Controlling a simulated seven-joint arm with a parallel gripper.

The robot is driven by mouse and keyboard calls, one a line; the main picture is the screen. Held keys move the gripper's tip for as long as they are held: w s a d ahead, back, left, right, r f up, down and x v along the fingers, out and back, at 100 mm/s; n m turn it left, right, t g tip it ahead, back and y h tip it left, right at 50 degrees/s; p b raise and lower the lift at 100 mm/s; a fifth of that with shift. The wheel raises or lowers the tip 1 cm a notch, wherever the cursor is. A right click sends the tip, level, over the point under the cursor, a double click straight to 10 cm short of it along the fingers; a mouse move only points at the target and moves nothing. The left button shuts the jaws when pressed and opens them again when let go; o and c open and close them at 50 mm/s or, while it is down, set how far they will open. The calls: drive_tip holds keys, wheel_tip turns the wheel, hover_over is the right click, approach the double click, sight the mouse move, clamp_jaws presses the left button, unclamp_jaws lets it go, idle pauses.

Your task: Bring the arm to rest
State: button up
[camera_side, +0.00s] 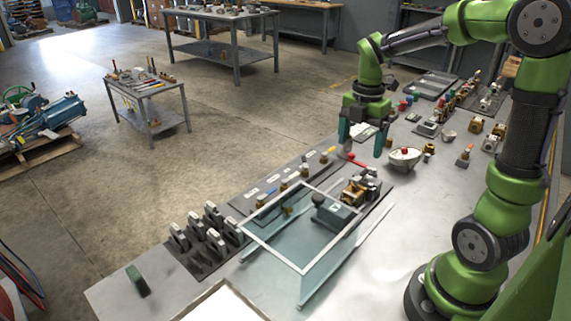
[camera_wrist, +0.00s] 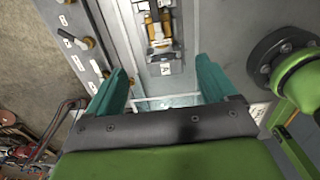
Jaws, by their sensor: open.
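The jaws are open and empty. My green arm reaches from the right side of the bench up and over to the gripper. A red-handled item (camera_side: 356,160) lies below and beside the fingers in the side view; I cannot tell how far below.
A clear-sided frame with white edges (camera_side: 270,247) stands on the bench near a dark mat with brass fittings (camera_side: 350,190). Grey clamps (camera_side: 207,238) stand at left. The front bench surface (camera_side: 385,262) is mostly clear.

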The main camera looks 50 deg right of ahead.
drive_tip(key=shift+r, duration=0.5)
drive_tip(key=s+a+r+m+t+y, duration=0.1)
drive_tip(key=s+a+r+m+t, duration=0.1)
drive_tip(key=a+m, duration=0.6)
drive_tip(key=s+a+r+m+t+y, duration=0.1)
drive_tip(key=s+a+r+m+t, duration=0.2)
drive_tip(key=m, duration=1.1)
drive_tip(key=s+a+t, duration=0.2)
drive_tip(key=a, duration=0.2)
drive_tip(key=shift+s+a, duration=0.15)
drive_tip(key=shift+a, duration=0.2)
drive_tip(key=shift+c, duration=0.3)
